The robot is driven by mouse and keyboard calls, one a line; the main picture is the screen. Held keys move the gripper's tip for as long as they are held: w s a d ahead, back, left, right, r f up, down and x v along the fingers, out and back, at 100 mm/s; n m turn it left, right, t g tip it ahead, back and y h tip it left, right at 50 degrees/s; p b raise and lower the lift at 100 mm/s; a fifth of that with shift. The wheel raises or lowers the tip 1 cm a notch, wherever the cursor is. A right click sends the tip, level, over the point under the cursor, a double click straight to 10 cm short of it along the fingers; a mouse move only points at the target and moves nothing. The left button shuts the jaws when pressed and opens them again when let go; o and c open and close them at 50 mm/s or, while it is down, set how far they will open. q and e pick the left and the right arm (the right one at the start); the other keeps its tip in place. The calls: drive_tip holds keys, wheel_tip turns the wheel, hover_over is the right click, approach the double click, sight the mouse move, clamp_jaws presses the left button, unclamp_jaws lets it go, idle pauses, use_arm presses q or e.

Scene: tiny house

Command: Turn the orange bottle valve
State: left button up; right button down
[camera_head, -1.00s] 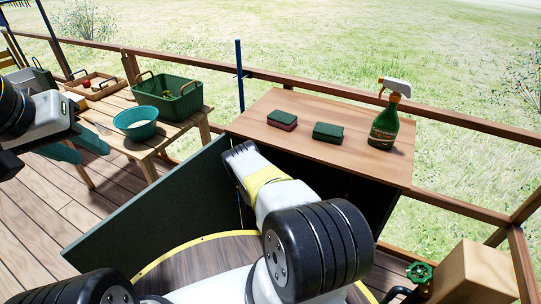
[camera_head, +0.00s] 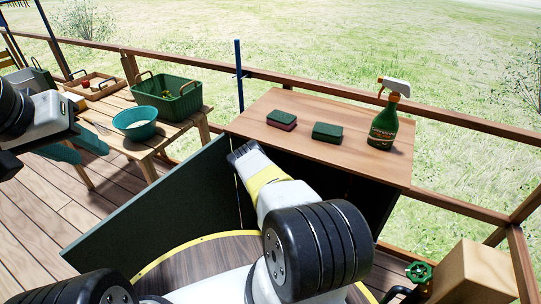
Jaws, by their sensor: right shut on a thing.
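No orange bottle or its valve shows in this view.
A green spray bottle (camera_head: 383,126) and two sponges (camera_head: 327,132) stand on the cabinet top. The cabinet's green door (camera_head: 150,205) is open to the left. A teal bowl (camera_head: 135,122) and green basket (camera_head: 168,99) are on the side table. A green valve wheel (camera_head: 419,272) is low right.

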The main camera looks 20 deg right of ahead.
drive_tip(key=n+y, duration=0.1)
drive_tip(key=n+t+y, duration=0.1)
drive_tip(key=y, duration=0.1)
drive_tip(key=n+t+y, duration=0.1)
drive_tip(key=y, duration=0.1)
drive_tip(key=shift+s+d+n, duration=0.2)
drive_tip(key=shift+d+n, duration=0.1)
drive_tip(key=shift+d+n+t+y, duration=0.15)
drive_tip(key=shift+n+y, duration=0.55)
drive_tip(key=shift+y, duration=0.45)
drive_tip(key=shift+a+n+t+y, duration=0.15)
drive_tip(key=shift+n+y, duration=0.55)
drive_tip(key=shift+y, duration=0.45)
drive_tip(key=shift+d, duration=0.1)
drive_tip(key=c, duration=0.9)
unclamp_jaws()
drive_tip(key=shift+w, duration=0.1)
drive_tip(key=shift+c, duration=0.2)
drive_tip(key=s, duration=0.8)
drive_tip(key=shift+d, duration=0.15)
drive_tip(key=shift+w, duration=0.1)
